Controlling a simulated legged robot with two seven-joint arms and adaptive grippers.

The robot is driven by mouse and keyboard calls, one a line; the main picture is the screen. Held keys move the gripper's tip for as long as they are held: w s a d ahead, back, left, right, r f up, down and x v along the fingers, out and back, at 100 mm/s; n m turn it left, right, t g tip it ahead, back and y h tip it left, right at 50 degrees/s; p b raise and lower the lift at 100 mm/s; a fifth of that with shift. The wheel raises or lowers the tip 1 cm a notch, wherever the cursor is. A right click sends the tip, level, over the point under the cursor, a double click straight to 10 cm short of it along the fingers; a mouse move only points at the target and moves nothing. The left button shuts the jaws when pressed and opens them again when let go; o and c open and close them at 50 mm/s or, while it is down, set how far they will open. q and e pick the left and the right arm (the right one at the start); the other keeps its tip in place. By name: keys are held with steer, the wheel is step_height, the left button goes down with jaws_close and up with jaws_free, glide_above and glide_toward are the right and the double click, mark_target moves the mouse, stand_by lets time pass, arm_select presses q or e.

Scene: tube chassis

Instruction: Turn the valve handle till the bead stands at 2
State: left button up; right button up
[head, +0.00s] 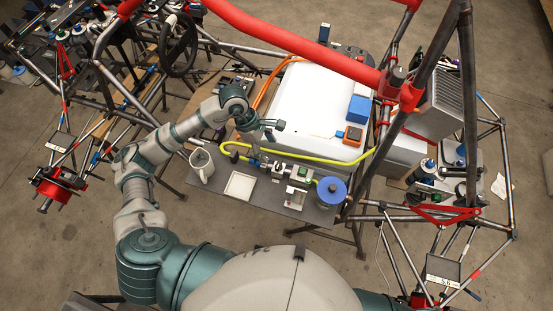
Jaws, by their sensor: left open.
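A metal pipe fitting (293,171) with small green parts lies along the grey work board, below a yellow hose. It looks like the valve, but I cannot make out its handle clearly, nor the bead or any numbers at this size. My left gripper (279,125) is open and empty. It appears above the near left edge of the white box, up the picture from the fitting and apart from it. My right gripper is out of view.
A white box (315,105) carries a blue block (359,109) and an orange item (350,135). Chassis tubes surround the board.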

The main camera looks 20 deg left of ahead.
mark_target(278, 163)
arm_select(q)
steer(key=p+x, duration=0.1)
steer(key=x, duration=0.6)
steer(key=shift+d+f, duration=0.15)
steer(key=shift+f, duration=0.15)
steer(key=shift+d+f, duration=0.1)
steer(key=shift+f, duration=0.3)
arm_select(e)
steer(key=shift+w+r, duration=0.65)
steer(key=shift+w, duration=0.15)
arm_select(q)
steer(key=c, duration=1.1)
